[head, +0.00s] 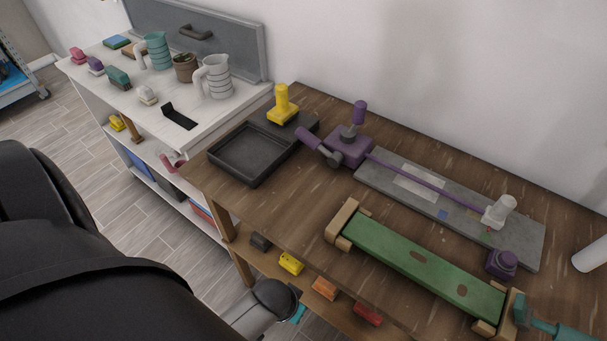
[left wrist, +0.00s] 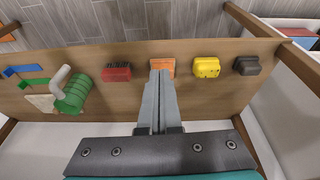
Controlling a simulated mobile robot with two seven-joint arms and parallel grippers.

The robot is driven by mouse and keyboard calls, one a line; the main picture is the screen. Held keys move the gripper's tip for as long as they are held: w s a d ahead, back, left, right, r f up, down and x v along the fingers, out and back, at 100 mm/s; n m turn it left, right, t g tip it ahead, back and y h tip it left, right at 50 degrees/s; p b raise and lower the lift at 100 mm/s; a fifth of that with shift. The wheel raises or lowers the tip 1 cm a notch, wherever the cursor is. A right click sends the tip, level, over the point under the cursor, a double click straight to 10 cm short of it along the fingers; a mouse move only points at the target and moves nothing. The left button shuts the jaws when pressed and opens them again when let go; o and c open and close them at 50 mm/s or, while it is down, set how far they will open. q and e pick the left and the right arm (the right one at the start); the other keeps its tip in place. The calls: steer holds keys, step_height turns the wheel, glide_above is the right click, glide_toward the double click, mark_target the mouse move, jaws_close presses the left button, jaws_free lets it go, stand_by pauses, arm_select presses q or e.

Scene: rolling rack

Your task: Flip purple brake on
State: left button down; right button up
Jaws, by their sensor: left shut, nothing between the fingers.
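Several purple parts show in the head view. A purple block (head: 346,150) on the brown table carries an upright purple handle (head: 359,111) and a purple lever (head: 309,138) leaning left. A long purple rod (head: 425,178) runs from it to a white block (head: 500,213). I cannot tell which part is the brake. My left gripper (left wrist: 161,75) is shut and empty, pointing at the orange block (left wrist: 162,65) on the lower shelf. In the head view its fingers are hidden. My right gripper is out of view.
The lower shelf (left wrist: 215,100) holds red, yellow and dark blocks and a green part with a grey handle (left wrist: 69,90). On the table are a black tray (head: 217,161) and a green board (head: 425,257). A white unit with jugs stands left.

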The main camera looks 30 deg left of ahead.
mark_target(302, 161)
arm_select(q)
steer(key=w+r+n+t+p, duration=0.1)
steer(key=w+r+n+p, duration=0.2)
steer(key=r, duration=1.5)
steer(key=w+a+r+n+t, duration=0.1)
steer(key=w+a+n, duration=0.1)
steer(key=w+n, duration=0.1)
steer(key=w+a+r+n+t+p, duration=0.1)
steer(key=w+a+n, duration=0.1)
steer(key=w+n, duration=0.2)
steer(key=w+a+r+n+t, duration=0.2)
steer(key=w+a+n, duration=0.1)
steer(key=n, duration=0.4)
steer(key=shift+w+r, duration=0.1)
steer(key=shift+w, duration=0.25)
steer(key=w+a+n+t, duration=0.1)
steer(key=w+a+n, duration=0.1)
steer(key=n, duration=0.3)
steer(key=w+a+r+n+t+y, duration=0.1)
steer(key=w+a+n, duration=0.1)
steer(key=n, duration=0.3)
steer(key=w+a+n+t+y, duration=0.1)
steer(key=a+n, duration=0.2)
steer(key=n, duration=0.1)
steer(key=shift+w+a+r+n+p, duration=0.15)
steer(key=shift+w+a+n+p, duration=0.05)
steer(key=shift+w+n+p, duration=0.2)
steer(key=shift+w+a+n, duration=0.2)
steer(key=shift+a+n, duration=0.25)
steer(key=shift+n, duration=0.55)
